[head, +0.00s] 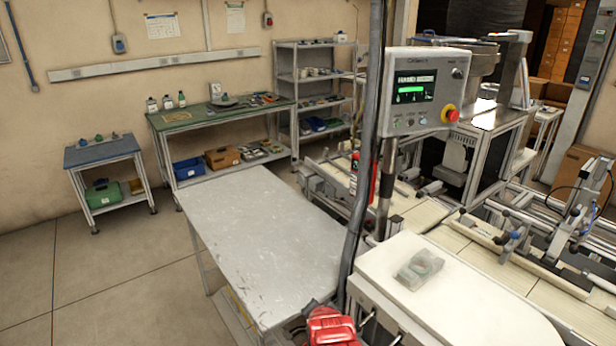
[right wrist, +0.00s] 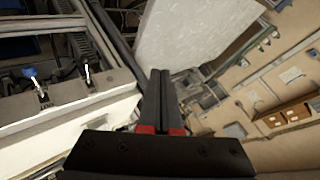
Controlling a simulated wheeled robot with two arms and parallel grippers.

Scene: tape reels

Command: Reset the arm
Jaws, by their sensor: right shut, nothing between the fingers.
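My right gripper (right wrist: 160,73) shows in the right wrist view with its two dark fingers together. There is nothing between them, and red parts sit at their base. The fingers stand in free air, with a pale flat surface beyond them. In the head view I cannot make out either gripper. A red shape (head: 331,327) is cut off at the bottom edge, and I cannot tell what it is. No tape reel can be clearly made out in either view.
A bare grey table (head: 262,226) stands in the middle. To its right are a pole with a control panel (head: 426,92) and a white-topped counter (head: 470,300) with a clear plastic item (head: 420,268). A conveyor frame (head: 545,230) stands further right. The floor at left is clear.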

